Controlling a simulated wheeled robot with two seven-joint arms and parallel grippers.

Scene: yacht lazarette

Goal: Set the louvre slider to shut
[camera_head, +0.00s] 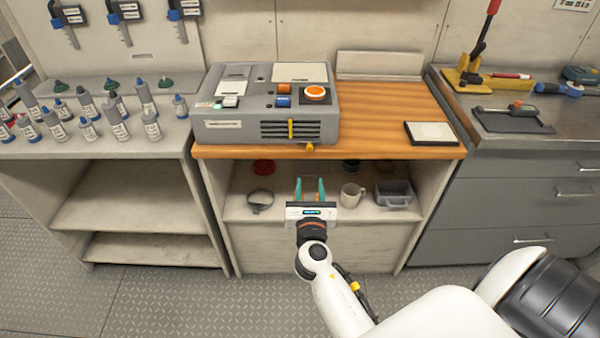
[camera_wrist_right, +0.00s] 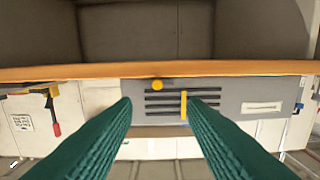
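The louvre (camera_head: 273,131) is a set of dark horizontal slots on the front of a grey control box (camera_head: 222,133). Its slider (camera_head: 291,129) is an upright yellow bar near the middle of the slots. In the right wrist view, which looks upside down, the yellow slider (camera_wrist_right: 184,106) stands across the louvre slots (camera_wrist_right: 162,103). My right gripper (camera_head: 309,183) is open and empty, its teal fingers pointing toward the box. It is apart from the slider, in front of and below the counter edge. My left gripper is out of view.
A yellow knob (camera_head: 310,147) sits below the louvre by the wooden counter's edge (camera_head: 375,152). The box top carries an orange button (camera_head: 315,92) and switches. A mug (camera_head: 351,195) and grey bin (camera_head: 393,193) stand on the shelf below. Several bottles stand on the left counter.

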